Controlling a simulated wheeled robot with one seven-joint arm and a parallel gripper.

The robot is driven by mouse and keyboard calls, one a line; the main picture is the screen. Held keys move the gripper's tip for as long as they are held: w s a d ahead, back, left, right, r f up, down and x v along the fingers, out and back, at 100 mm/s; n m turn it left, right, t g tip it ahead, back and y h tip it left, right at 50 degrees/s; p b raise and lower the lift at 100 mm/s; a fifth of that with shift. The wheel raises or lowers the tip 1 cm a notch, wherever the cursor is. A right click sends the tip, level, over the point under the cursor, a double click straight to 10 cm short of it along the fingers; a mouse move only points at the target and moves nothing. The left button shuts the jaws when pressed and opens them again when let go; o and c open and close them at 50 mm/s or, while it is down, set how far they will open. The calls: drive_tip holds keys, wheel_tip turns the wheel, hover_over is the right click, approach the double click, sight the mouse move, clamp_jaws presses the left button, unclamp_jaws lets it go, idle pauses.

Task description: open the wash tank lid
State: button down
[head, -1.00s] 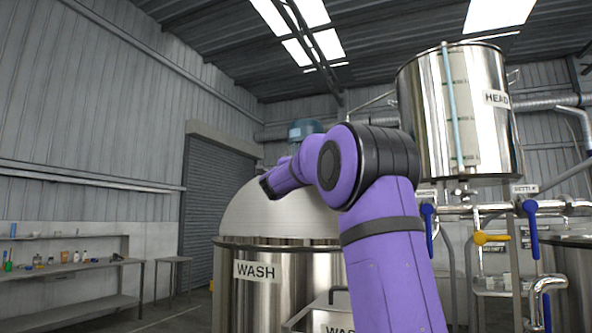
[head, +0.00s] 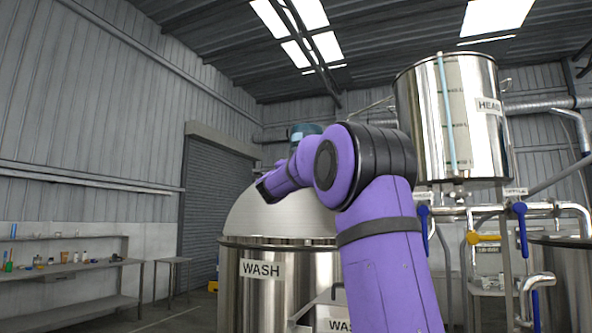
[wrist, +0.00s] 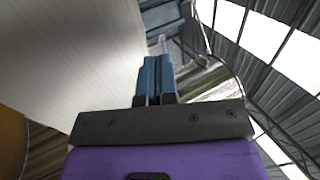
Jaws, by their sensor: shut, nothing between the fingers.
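The wash tank (head: 250,295) is a steel cylinder labelled WASH, standing left of centre in the head view. Its domed, brushed-metal lid (head: 250,222) sits over the tank top and looks closed; my arm covers its right side. In the wrist view a large pale curved surface (wrist: 65,50), seemingly the lid, fills the left side. My gripper (wrist: 155,65) shows there as blue fingers shut together and empty, just right of that surface. I cannot tell whether they touch it. The lid's handle is not clearly visible. In the head view the fingers are hidden behind my dark wrist end.
A raised steel head tank (head: 450,120) stands at right above pipes with blue-handled valves (head: 520,228) and a yellow handle (head: 483,238). A second tank (head: 568,290) is at far right. A bench (head: 75,270) with small items lines the left wall.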

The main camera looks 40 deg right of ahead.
drive_tip(key=s+a+f, duration=0.1)
drive_tip(key=s+a, duration=0.2)
drive_tip(key=a, duration=0.5)
drive_tip(key=shift+s+a+f, duration=0.15)
drive_tip(key=shift+s+f, duration=0.1)
drive_tip(key=shift+f, duration=0.1)
drive_tip(key=s+a+f+n+t+y, duration=0.35)
drive_tip(key=a+f+n+y, duration=0.35)
drive_tip(key=a+n+y, duration=0.4)
drive_tip(key=s+a+f+n+t+y, duration=0.35)
drive_tip(key=a+f+n+y, duration=0.4)
drive_tip(key=a+n, duration=0.45)
drive_tip(key=s+a+f+n+g+y, duration=0.1)
drive_tip(key=s+a+f+n+g, duration=0.1)
drive_tip(key=s+f, duration=0.5)
drive_tip(key=s+a+f+n+g+y, duration=0.1)
drive_tip(key=s+a+f+n+g, duration=0.1)
drive_tip(key=s+f+g, duration=0.3)
drive_tip(key=s+a+f+n+g+y, duration=0.1)
drive_tip(key=s+f+n+g, duration=0.2)
drive_tip(key=s+f, duration=0.7)
drive_tip(key=shift+s+a+n, duration=0.4)
drive_tip(key=shift+s+n, duration=0.4)
drive_tip(key=shift+s, duration=0.05)
